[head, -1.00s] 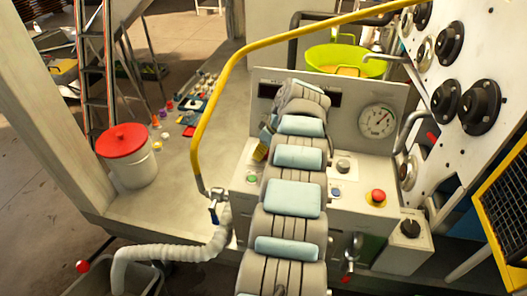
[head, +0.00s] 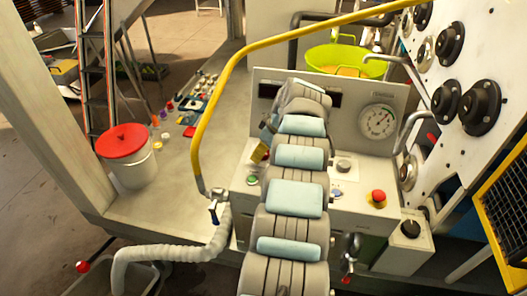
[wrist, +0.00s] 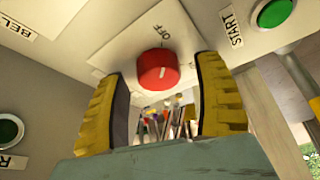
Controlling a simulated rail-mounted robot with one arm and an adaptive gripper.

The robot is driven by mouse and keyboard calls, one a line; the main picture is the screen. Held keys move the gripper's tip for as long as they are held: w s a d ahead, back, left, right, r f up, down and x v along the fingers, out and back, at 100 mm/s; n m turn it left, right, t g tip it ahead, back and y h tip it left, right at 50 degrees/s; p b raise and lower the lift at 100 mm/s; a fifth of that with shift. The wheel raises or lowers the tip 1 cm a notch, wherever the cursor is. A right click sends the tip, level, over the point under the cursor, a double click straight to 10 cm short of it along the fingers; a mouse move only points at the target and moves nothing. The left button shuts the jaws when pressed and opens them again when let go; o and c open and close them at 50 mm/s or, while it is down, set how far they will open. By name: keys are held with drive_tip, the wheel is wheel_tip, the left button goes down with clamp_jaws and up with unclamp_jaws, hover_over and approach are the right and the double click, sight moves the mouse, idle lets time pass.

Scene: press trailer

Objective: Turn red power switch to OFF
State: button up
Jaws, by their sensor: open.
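The red power switch (wrist: 158,69) is a round red knob on a pale panel, near the middle of the wrist view. An OFF label (wrist: 162,33) is printed beside it, and a small white mark shows on the knob. My gripper (wrist: 163,67) is open, with one yellow-padded finger on each side of the knob and gaps visible on both sides. I cannot tell whether the fingertips reach around the knob in depth.
A green START button (wrist: 275,13) sits right of the switch, and another green button (wrist: 10,129) is at left. The console also carries a red mushroom button (head: 378,196) and a gauge (head: 377,121). A yellow rail (head: 230,64) arches left of my arm.

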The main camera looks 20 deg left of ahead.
drive_tip(key=v, duration=1.1)
drive_tip(key=shift+r, duration=0.25)
drive_tip(key=shift+d, duration=0.1)
